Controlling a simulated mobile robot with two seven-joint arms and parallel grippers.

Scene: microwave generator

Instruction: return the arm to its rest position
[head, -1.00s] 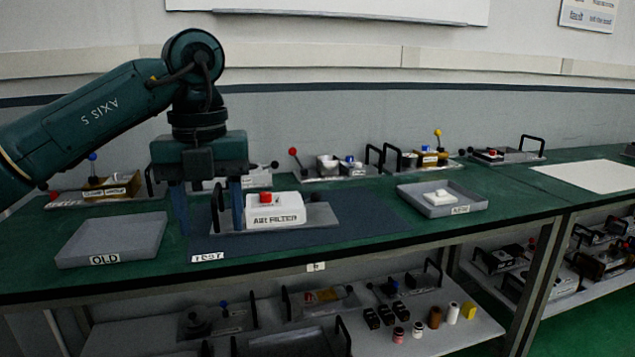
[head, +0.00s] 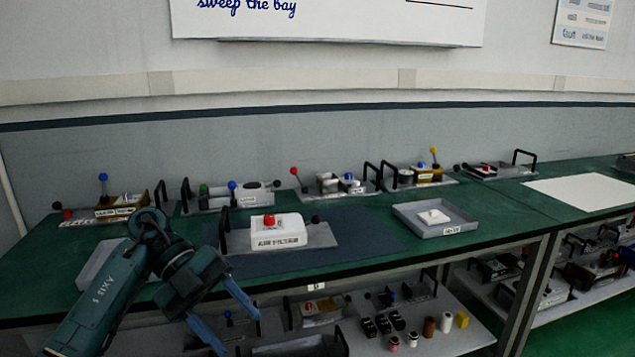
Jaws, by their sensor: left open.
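My left arm comes in from the lower left. Its gripper (head: 232,326) is open, with two blue fingers spread apart and nothing between them. It hangs in front of the bench's front edge, low in the head view. The air filter unit (head: 278,238), a white block with a red knob on a grey plate with a black handle, sits on the dark mat behind and above the gripper, apart from it. My right gripper is not in view.
A grey tray (head: 100,262) at the left is partly hidden by my arm. Another grey tray (head: 436,230) holds a white piece. Several fixtures with levers stand along the back of the green bench (head: 367,194). A lower shelf (head: 444,338) holds small parts.

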